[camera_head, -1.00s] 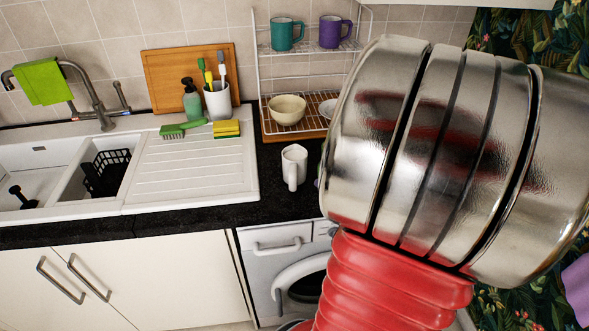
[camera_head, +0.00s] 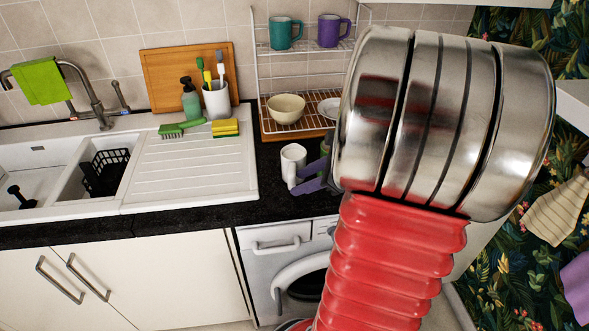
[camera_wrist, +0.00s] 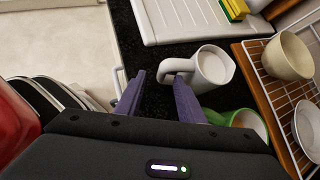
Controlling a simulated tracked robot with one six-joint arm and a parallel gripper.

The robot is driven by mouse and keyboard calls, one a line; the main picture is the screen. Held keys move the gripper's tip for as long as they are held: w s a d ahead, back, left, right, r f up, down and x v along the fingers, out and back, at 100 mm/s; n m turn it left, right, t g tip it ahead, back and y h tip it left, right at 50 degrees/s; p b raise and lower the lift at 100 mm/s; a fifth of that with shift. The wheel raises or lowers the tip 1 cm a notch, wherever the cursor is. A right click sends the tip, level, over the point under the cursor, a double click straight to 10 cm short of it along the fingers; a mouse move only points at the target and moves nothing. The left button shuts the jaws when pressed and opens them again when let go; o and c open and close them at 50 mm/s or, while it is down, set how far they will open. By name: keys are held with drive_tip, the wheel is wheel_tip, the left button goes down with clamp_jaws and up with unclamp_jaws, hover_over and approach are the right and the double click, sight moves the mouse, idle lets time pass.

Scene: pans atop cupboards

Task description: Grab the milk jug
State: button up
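The milk jug (camera_head: 293,160) is a small white jug standing upright on the black worktop, right of the sink drainer. In the wrist view the jug (camera_wrist: 215,70) stands just beyond my fingertips, with its handle pointing left, toward the gap between them. My gripper (camera_head: 313,172) has purple fingers beside the jug's right side in the head view. In the wrist view my gripper (camera_wrist: 158,78) is open, with nothing held. The right fingertip is very close to the jug; I cannot tell if it touches.
A green mug (camera_wrist: 242,118) stands near the right finger. The dish rack (camera_head: 290,133) with a cream bowl (camera_head: 286,109) is behind the jug. A yellow-green sponge (camera_head: 225,128) lies on the drainer (camera_head: 190,172). The washing machine (camera_head: 285,262) is under the worktop.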

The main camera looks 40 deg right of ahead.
sight(292, 186)
drive_tip(key=shift+x, duration=2.6)
drive_tip(key=shift+d+f, duration=0.1)
clamp_jaws()
